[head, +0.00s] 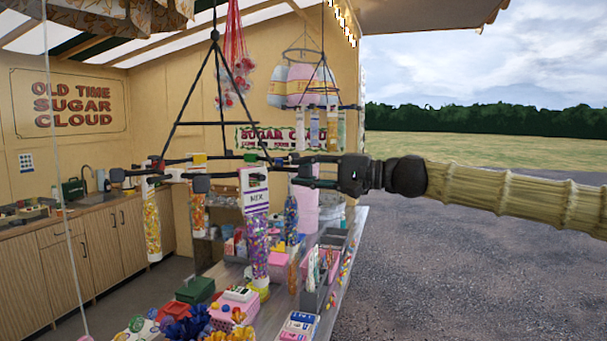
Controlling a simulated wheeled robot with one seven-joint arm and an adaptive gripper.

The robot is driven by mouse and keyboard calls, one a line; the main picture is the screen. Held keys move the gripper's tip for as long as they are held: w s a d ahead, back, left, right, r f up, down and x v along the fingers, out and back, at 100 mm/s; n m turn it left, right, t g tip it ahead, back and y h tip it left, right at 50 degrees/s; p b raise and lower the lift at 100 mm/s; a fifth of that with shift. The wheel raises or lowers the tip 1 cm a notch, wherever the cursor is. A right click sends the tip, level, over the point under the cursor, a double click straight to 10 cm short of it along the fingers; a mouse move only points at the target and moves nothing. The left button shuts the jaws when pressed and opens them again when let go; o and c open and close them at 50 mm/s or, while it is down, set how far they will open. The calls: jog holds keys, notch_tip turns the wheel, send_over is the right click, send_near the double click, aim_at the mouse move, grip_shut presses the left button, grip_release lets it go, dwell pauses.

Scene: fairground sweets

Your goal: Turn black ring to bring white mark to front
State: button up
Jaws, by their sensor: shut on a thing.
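The black ring (222,175) hangs level from a black three-rod frame (215,75) at centre-left. I cannot make out the white mark for certain. My gripper (298,173) reaches in from the right and is shut on the ring's right side; the exact contact is small and partly hidden.
A second hanging rack (318,107) with tubes is behind. Below is a counter (345,232) crowded with boxes and trays. A pink box (235,310) and blue and orange bows stand at the front. A thin pale cord (62,170) hangs at left. Open ground lies right.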

jog(key=shift+w+d, duration=0.3)
jog(key=shift+w, duration=0.45)
jog(key=shift+w+d, duration=0.25)
jog(key=shift+w, duration=0.45)
jog(key=shift+w+d, duration=0.2)
jog(key=shift+w, duration=1.05)
jog(key=shift+w+d, duration=0.2)
jog(key=shift+w, duration=1.05)
jog(key=shift+w+a+p, duration=0.15)
jog(key=shift+w+p, duration=0.1)
jog(key=shift+w, duration=1.25)
jog(key=shift+w+a+p, duration=0.1)
jog(key=shift+w+p, duration=0.1)
jog(key=shift+w, duration=1.3)
jog(key=o, duration=0.8)
jog(key=shift+d, duration=0.1)
jog(key=shift+b+v, duration=0.9)
jog(key=shift+v, duration=4.1)
